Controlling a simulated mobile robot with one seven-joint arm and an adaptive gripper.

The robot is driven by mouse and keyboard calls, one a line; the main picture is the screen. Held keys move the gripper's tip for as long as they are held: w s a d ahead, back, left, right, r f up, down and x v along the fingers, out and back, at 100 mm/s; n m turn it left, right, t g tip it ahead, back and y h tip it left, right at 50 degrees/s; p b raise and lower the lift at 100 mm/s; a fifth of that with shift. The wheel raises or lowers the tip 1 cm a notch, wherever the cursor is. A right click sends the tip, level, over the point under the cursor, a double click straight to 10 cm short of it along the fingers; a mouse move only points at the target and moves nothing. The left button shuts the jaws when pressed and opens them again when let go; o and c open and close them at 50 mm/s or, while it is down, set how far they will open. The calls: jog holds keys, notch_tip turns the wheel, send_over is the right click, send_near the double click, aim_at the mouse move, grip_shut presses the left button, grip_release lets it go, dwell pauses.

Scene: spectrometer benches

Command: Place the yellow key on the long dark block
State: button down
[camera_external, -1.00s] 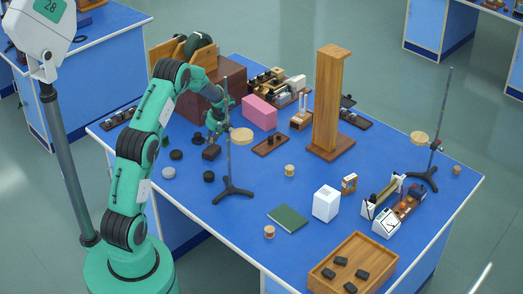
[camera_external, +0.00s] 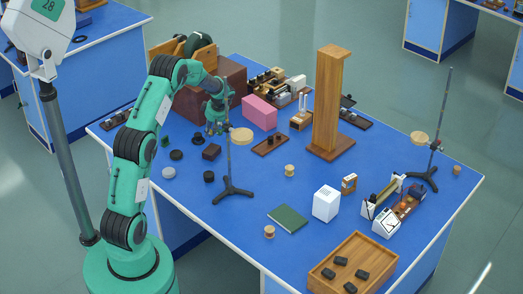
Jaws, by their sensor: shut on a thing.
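My gripper (camera_external: 215,127) is over the left part of the blue bench, behind a small dark brown block (camera_external: 211,152) and left of the pink box. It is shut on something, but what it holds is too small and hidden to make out. I cannot pick out the yellow key anywhere in view. I cannot tell for sure which thing is the long dark block; the small dark brown block in front of my gripper is one candidate.
A stand (camera_external: 231,190) with a round plate rises just right of my gripper. The pink box (camera_external: 259,112), a brown board (camera_external: 270,145) with knobs and a tall wooden column (camera_external: 328,100) stand to the right.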

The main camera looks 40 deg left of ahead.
jog(key=shift+w+a+r+b, duration=0.15)
jog(key=shift+w+a+b, duration=1.1)
jog(key=shift+w+a, duration=0.25)
send_over(210, 147)
jog(key=d, duration=0.2)
jog(key=shift+a+f+b, duration=0.2)
jog(key=shift+f+b, duration=0.25)
jog(key=shift+f, duration=2.7)
jog(key=shift+f, duration=1.85)
jog(key=shift+f+b, duration=0.2)
jog(key=shift+b, duration=0.3)
